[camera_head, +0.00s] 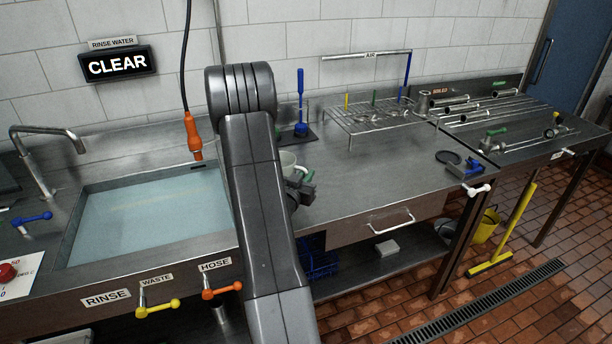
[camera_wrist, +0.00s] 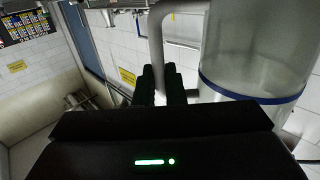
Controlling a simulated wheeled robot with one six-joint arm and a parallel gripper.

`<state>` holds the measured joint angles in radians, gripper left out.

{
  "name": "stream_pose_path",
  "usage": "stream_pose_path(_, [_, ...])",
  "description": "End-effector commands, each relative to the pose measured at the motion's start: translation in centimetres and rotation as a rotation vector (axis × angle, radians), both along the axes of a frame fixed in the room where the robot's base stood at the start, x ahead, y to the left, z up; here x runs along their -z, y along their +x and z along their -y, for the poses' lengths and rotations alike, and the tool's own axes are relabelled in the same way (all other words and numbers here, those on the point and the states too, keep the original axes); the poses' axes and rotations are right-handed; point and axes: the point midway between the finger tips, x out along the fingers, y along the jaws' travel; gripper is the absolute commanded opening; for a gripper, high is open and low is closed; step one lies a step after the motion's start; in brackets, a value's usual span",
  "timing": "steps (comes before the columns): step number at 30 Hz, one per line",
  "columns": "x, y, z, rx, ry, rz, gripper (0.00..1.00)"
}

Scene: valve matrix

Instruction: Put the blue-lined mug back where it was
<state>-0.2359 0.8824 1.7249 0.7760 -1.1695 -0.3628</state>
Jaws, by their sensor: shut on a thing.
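The blue-lined mug fills the right of the wrist view (camera_wrist: 258,45), a pale, see-through-looking body with a blue band and a curved handle (camera_wrist: 157,40). My gripper's dark fingers (camera_wrist: 161,85) are shut on the lower part of the handle, beside the body. In the head view, my gripper (camera_head: 303,186) is over the counter just right of the sink, partly behind my arm. A pale rim, seemingly the mug (camera_head: 287,160), shows there; most of it is hidden. I cannot tell whether it touches the counter.
The water-filled sink (camera_head: 150,210) lies left of my arm. A blue-handled upright tool (camera_head: 301,105) stands behind the mug. A wire rack (camera_head: 375,118) with small valves stands at the back right. The counter (camera_head: 380,180) between my gripper and the blue valve (camera_head: 460,165) is clear.

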Motion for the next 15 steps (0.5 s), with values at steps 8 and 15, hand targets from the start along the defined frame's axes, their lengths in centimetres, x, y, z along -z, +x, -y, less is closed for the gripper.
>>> stream_pose_path(8, [0.42, 0.01, -0.01, 0.0, 0.0, 0.001, 0.0])
stream_pose_path(15, [0.25, 0.01, 0.0, 0.0, 0.0, 0.0, 0.32])
